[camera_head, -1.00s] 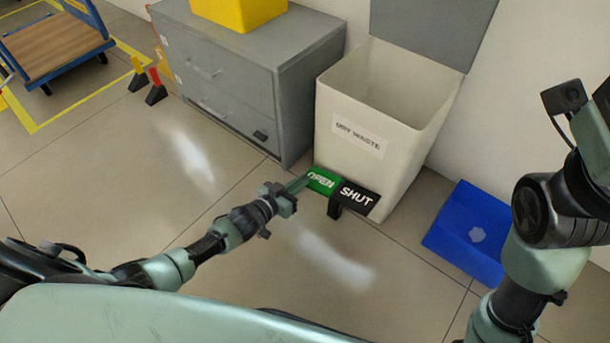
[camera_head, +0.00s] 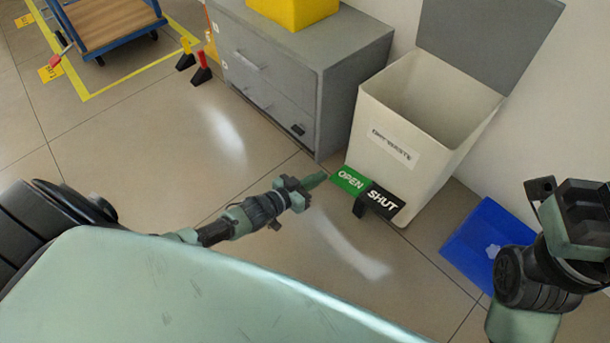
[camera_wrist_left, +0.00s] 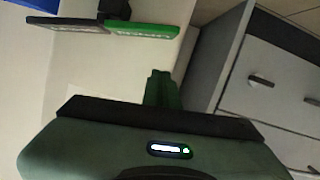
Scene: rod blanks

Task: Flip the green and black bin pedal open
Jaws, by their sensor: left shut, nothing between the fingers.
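The pedal is a rocker plate at the foot of the white waste bin (camera_head: 428,137). Its green half (camera_head: 350,180) reads OPEN and its black half (camera_head: 381,201) reads SHUT. The bin's grey lid (camera_head: 483,40) stands raised. My left gripper (camera_head: 318,180) is shut and empty, its tips just left of the green half; I cannot tell whether they touch. In the left wrist view the green half (camera_wrist_left: 143,29) and black half (camera_wrist_left: 77,23) show upside down, beyond my shut fingers (camera_wrist_left: 161,89), with a gap in the picture. The right gripper's fingers do not show.
A grey drawer cabinet (camera_head: 335,90) with a yellow box (camera_head: 293,8) on it stands left of the bin. A blue tray (camera_head: 478,240) lies to the right. A blue cart (camera_head: 108,20) stands at the back left. The floor left of the pedal is clear.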

